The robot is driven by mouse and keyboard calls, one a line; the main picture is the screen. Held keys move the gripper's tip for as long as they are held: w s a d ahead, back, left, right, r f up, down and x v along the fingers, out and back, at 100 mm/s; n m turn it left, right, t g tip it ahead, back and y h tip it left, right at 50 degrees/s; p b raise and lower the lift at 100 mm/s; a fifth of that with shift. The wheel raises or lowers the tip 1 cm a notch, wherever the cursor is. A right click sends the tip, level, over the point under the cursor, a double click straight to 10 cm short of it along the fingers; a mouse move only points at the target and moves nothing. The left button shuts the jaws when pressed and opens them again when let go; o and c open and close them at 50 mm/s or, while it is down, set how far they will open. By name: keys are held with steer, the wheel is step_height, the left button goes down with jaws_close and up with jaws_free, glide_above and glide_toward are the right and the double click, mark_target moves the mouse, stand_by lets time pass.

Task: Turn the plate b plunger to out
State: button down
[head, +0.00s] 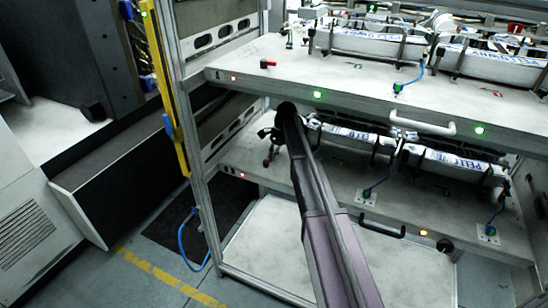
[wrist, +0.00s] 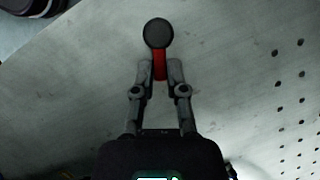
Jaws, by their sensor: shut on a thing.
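The plate b plunger has a round black knob (wrist: 158,33) on a red stem (wrist: 160,66) in the wrist view. My gripper (wrist: 160,74) is shut on the red stem, one finger on each side, with the knob just beyond the fingertips. In the head view my gripper (head: 268,153) reaches down at the left end of the lower plate (head: 345,182). A small bit of red shows below it there, and my arm and gripper hide most of the plunger.
The upper plate (head: 290,75) lies above, with its own red plunger (head: 268,63) and a white handle (head: 422,123). Packs in black holders (head: 450,165) stand on the lower plate, right of my arm. A red light (head: 241,175) shows on the lower plate's left edge.

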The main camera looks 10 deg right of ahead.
mark_target(261, 162)
steer(key=n, duration=0.2)
steer(key=w+n+g+h, duration=0.1)
steer(key=shift+a+n, duration=0.4)
steer(key=n, duration=0.1)
steer(key=a+n+h, duration=0.1)
steer(key=n, duration=0.1)
steer(key=n+g, duration=0.1)
steer(key=shift+w+a+n+h, duration=0.15)
steer(key=shift+w+n+h, duration=0.15)
steer(key=n+h, duration=0.1)
steer(key=n, duration=0.1)
steer(key=a+n, duration=0.1)
steer(key=n, duration=0.1)
steer(key=shift+a+h, duration=0.2)
steer(key=shift+h, duration=0.2)
steer(key=shift+s+a+n+h, duration=0.1)
steer(key=shift+a+n+h, duration=0.2)
steer(key=shift+n, duration=0.75)
steer(key=shift+s+a+n+h, duration=0.15)
steer(key=shift+n+h, duration=0.25)
steer(key=shift+n, duration=0.65)
steer(key=shift+w, duration=0.1)
steer(key=c, duration=0.7)
jaws_free()
steer(key=shift+w, duration=0.1)
